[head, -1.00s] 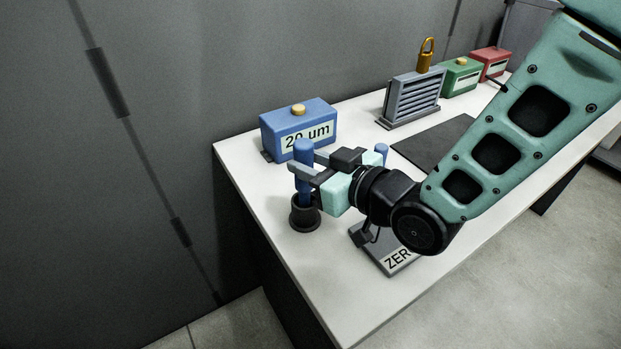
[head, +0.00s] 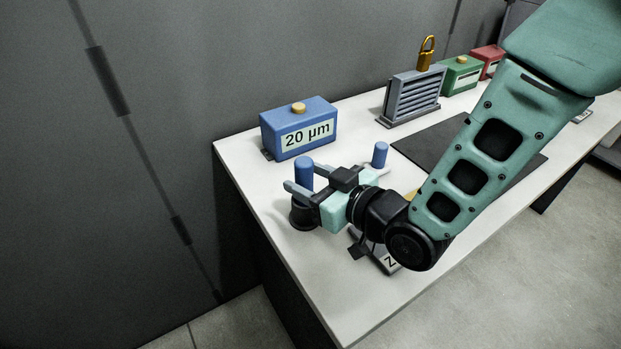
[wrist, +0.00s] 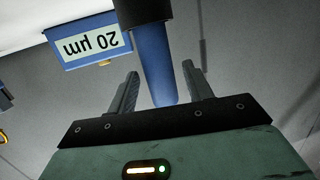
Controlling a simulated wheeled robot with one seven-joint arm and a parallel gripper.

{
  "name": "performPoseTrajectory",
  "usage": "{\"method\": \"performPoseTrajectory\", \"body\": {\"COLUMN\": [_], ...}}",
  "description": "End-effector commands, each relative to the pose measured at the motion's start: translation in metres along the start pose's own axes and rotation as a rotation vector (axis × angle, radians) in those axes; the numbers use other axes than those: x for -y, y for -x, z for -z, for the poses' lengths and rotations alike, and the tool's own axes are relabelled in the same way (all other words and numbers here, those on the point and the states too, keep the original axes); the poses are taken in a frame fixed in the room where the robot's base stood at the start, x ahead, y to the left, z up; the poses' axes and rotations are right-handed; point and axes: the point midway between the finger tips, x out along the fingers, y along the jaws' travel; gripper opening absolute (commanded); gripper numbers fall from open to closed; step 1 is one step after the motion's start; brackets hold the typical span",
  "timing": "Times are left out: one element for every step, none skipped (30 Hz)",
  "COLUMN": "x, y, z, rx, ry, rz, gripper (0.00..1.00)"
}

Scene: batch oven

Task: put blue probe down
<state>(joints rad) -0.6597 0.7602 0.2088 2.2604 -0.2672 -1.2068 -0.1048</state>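The blue probe (head: 304,172) stands upright in a round black holder (head: 302,217) near the left end of the white table. In the wrist view the probe (wrist: 154,68) appears upside down, with the dark holder (wrist: 143,12) at the top edge. My gripper (head: 308,182) is at the probe, low over the holder. In the wrist view my gripper (wrist: 160,72) is open, with a finger on each side of the probe and a gap to each. The holder is partly hidden behind my gripper in the head view.
A blue box marked 20 µm (head: 299,128) stands behind the probe. A short blue cylinder (head: 380,155) stands behind my gripper. A grey plate (head: 386,262) lies under my wrist. A finned grey block with a padlock (head: 412,93) and a green box (head: 461,75) stand farther back.

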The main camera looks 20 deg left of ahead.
Motion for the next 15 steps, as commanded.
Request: {"method": "performPoseTrajectory", "body": {"x": [0.0,0.0,0.0,0.0,0.0,0.0,0.0,-0.001,-0.001,-0.001,0.0,0.0,-0.001,-0.001,-0.001], "y": [0.0,0.0,0.0,0.0,0.001,0.001,0.005,0.009,0.015,0.021,0.027,0.035,0.042,0.048,0.057], "z": [0.0,0.0,0.001,0.002,0.003,0.006,0.003,0.002,0.002,0.003,0.002,0.002,0.002,0.002,0.002], "rx": [0.0,0.0,0.0,0.0,0.0,0.0,0.001,0.002,0.001,0.001,0.001,0.002,0.001,0.001,0.001], "ry": [0.0,0.0,0.0,0.0,0.0,0.0,0.0,0.0,0.0,0.0,0.0,-0.001,-0.001,-0.001,-0.001], "rz": [0.0,0.0,0.0,0.0,0.0,0.0,-0.001,-0.001,-0.001,0.0,0.0,0.0,-0.001,-0.002,-0.002], "gripper": [0.51,0.51,0.51,0.51,0.51,0.51,0.51,0.51,0.51,0.51,0.51,0.51,0.51,0.51,0.51]}}
